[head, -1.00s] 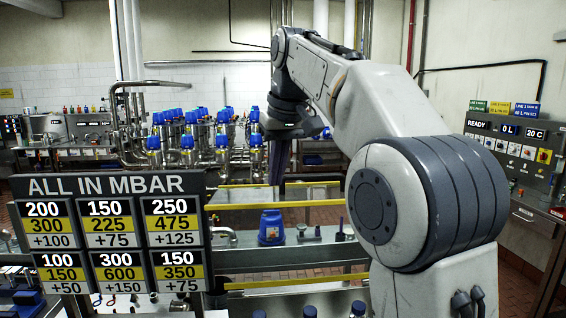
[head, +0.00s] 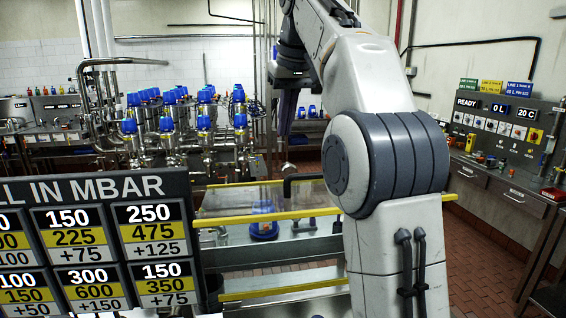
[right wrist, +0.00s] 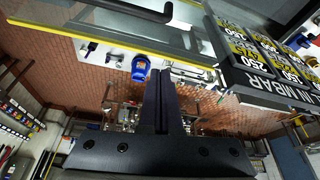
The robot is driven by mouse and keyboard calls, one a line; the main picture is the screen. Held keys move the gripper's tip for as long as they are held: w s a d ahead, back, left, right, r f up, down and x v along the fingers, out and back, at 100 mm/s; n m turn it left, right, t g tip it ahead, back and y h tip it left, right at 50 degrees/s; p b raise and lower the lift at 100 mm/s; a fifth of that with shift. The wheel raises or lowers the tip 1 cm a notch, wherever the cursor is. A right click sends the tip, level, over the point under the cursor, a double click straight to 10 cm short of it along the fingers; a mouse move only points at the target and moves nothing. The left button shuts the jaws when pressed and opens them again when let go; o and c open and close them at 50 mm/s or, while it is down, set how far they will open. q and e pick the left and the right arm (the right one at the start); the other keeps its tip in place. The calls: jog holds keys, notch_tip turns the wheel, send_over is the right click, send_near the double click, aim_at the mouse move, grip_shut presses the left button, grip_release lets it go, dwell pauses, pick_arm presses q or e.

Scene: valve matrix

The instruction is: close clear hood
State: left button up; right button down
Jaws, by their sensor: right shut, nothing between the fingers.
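The clear hood (head: 225,202) is a see-through panel with a yellow front edge (head: 300,214), above the steel bench in the middle of the head view. A blue container (head: 264,228) stands behind and below that edge, its top seen through the panel. I cannot tell how far the hood is open. My right gripper (head: 286,138) points down, shut and empty, beyond the hood in the picture; contact with it is not visible. In the right wrist view its fingers (right wrist: 161,82) are together, with the yellow edge (right wrist: 110,57) and blue container (right wrist: 140,68) beyond. My left gripper is out of view.
A pressure board (head: 100,240) stands close at the left. Blue-capped valves (head: 185,125) fill the back left. A control bench (head: 500,140) runs along the right wall. Open brick floor (head: 475,260) lies between it and my right arm.

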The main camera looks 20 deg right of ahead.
jog(key=b, duration=0.2)
send_over(282, 189)
notch_tip(282, 189, down, 9)
jog(key=shift+s+r, duration=0.1)
jog(key=shift+r, duration=0.1)
jog(key=s, duration=0.3)
jog(key=shift+a+r, duration=0.1)
jog(key=shift+a, duration=0.05)
jog(key=shift+s, duration=0.5)
jog(key=shift+a+b, duration=0.1)
jog(key=shift+b, duration=0.2)
